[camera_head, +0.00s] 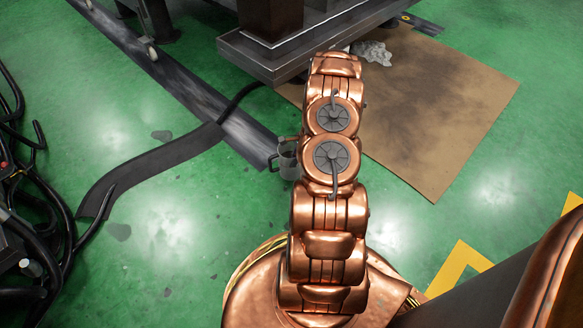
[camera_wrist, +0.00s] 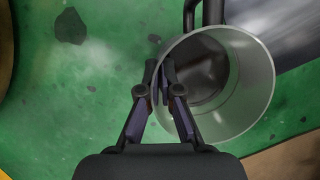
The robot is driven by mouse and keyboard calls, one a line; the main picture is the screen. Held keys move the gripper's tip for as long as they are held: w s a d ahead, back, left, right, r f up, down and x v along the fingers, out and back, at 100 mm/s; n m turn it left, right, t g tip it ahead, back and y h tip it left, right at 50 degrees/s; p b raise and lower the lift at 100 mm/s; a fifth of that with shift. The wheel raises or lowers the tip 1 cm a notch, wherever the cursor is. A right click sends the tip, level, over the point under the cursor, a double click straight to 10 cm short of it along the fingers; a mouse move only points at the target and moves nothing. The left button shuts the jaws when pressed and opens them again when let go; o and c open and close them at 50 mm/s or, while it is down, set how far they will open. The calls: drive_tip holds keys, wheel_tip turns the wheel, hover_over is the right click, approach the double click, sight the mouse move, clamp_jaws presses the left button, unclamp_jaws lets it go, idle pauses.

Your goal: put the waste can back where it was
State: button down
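The waste can is a grey, open-topped cylinder, with its rim and inside seen from above in the wrist view (camera_wrist: 258,95). My gripper (camera_wrist: 160,70) is at the can's left rim, with one finger outside the wall and one inside. The fingertips are close together with the wall between them, so it looks shut on the rim. I cannot tell whether the can's base touches the floor.
A brown board (camera_head: 440,110) lies on the green floor to the right, with a crumpled grey piece (camera_head: 372,52) on it. A dark fixture base (camera_head: 270,60) stands behind. A dark floor strip (camera_head: 150,180) and cables (camera_head: 40,215) lie left. Open floor shows at front left.

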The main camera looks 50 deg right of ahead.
sight(288, 173)
drive_tip(key=shift+w+a+f, duration=0.1)
drive_tip(key=shift+w+a, duration=0.15)
drive_tip(key=shift+w, duration=0.15)
wheel_tip(288, 173, down, 3)
drive_tip(key=shift+f+b, duration=0.2)
drive_tip(key=shift+b, duration=0.95)
drive_tip(key=c, duration=1.3)
unclamp_jaws()
drive_tip(key=shift+f, duration=0.1)
